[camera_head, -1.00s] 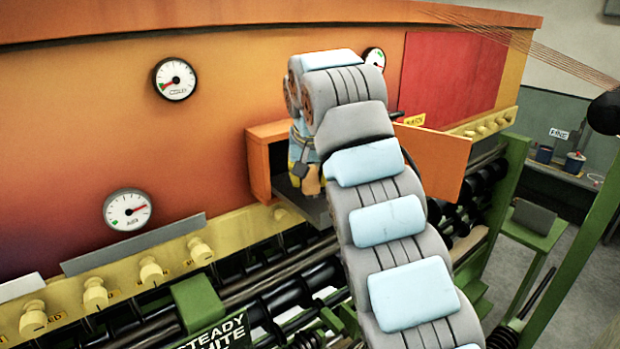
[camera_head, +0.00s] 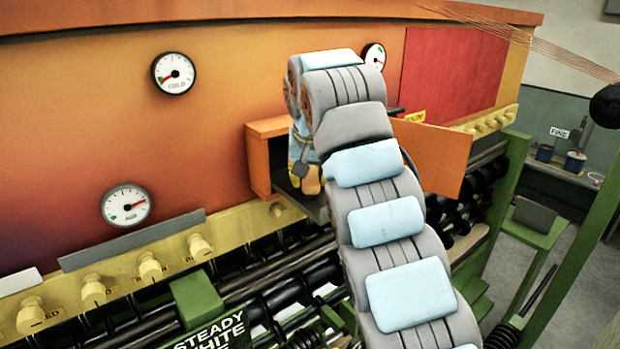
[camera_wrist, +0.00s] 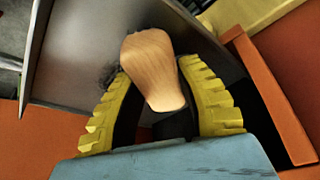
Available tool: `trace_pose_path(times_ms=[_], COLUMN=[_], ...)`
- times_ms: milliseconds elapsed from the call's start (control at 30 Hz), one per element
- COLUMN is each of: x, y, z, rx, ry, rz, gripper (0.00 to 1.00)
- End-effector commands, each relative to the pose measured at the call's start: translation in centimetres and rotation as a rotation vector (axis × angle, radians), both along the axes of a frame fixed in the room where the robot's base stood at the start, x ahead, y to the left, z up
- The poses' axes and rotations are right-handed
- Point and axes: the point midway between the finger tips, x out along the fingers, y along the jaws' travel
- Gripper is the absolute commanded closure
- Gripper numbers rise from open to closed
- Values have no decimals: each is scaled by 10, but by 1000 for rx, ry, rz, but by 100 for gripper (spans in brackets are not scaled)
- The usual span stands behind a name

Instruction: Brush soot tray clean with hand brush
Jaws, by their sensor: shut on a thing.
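My gripper (camera_wrist: 157,72) has yellow ribbed fingers and is shut around the light wooden body of the hand brush (camera_wrist: 155,65). The brush's bristles are hidden. The soot tray (camera_wrist: 75,60) is a grey metal sheet under and beside the brush in the wrist view, with a dark soot smudge by the left finger. In the head view the tray (camera_head: 313,208) sticks out from the open orange box. My gripper (camera_head: 303,165) is at the mouth of this box, with the brush (camera_head: 312,181) low over the tray. I cannot tell whether the brush touches it.
An orange box wall (camera_head: 259,165) stands left of my gripper, and an open orange door (camera_head: 437,155) stands right, behind my arm. Below run a yellow ledge with knobs (camera_head: 200,247) and dark rollers (camera_head: 290,285). Gauges (camera_head: 173,73) hang on the panel.

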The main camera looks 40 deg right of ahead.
Motion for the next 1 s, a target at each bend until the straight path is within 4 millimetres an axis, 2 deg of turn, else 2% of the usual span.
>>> trace_pose_path(times_ms=[733,1000], x=[0,-1], y=[-1,-15], z=[-9,-8], rx=[0,1], ry=[0,3], rz=[-1,-1], gripper=[100,100])
